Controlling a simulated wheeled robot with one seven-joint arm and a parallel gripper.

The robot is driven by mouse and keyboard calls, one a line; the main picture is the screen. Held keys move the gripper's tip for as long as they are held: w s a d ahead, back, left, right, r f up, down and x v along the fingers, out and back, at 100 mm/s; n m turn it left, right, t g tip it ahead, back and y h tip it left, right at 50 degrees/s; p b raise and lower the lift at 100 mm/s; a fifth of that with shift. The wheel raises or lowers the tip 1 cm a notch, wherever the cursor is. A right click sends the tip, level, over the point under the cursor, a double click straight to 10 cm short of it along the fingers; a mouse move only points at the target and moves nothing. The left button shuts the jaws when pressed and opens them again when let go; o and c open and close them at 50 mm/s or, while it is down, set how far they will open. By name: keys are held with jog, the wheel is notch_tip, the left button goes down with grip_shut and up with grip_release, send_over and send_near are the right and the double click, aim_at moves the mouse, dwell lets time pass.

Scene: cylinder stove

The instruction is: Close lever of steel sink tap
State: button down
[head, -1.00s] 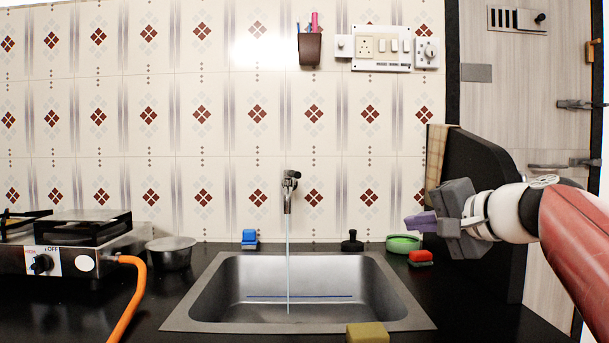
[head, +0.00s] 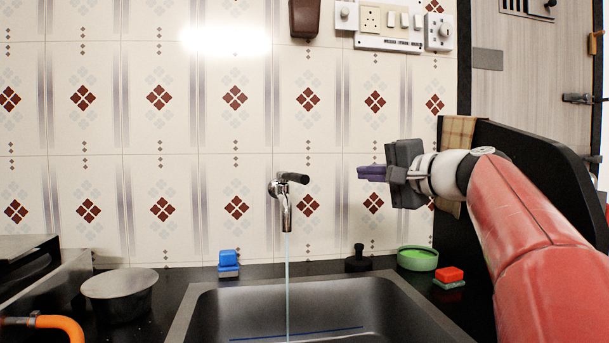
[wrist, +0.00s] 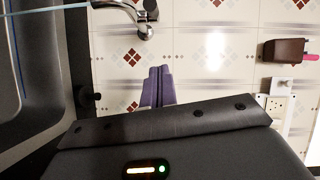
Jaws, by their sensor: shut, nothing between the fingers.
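The steel tap (head: 285,207) is fixed to the tiled wall above the sink. Its dark lever (head: 293,178) sticks out to the right at the top, and a thin stream of water (head: 287,270) runs from the spout into the steel sink (head: 215,305). My gripper (head: 360,173) is to the right of the tap at about lever height, its purple fingers shut and empty, pointing left and apart from the lever. In the wrist view the tap (wrist: 143,28) shows at the top, beyond the shut fingertips (wrist: 159,72).
Behind the sink stand a blue scrubber (head: 228,262), a black plug-like object (head: 358,260), a green bowl (head: 417,259) and a red scrubber (head: 449,276). A metal pot (head: 119,292) is at left. A dark panel (head: 530,165) stands at right. Space between gripper and tap looks clear.

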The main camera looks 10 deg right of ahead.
aim_at(301, 177)
jog(key=w+a+f+p, duration=0.1)
jog(key=w+a, duration=0.6)
jog(key=a, duration=0.1)
jog(key=shift+w+a+p, duration=0.25)
jog(key=shift+w+p, duration=0.05)
jog(key=shift+p, duration=0.05)
jog(key=shift+f, duration=0.15)
jog(key=a, duration=0.1)
jog(key=s+a+b, duration=0.1)
jog(key=a, duration=0.1)
jog(key=shift+s+a, duration=0.1)
jog(key=shift+s, duration=0.05)
jog(key=shift+a, duration=0.1)
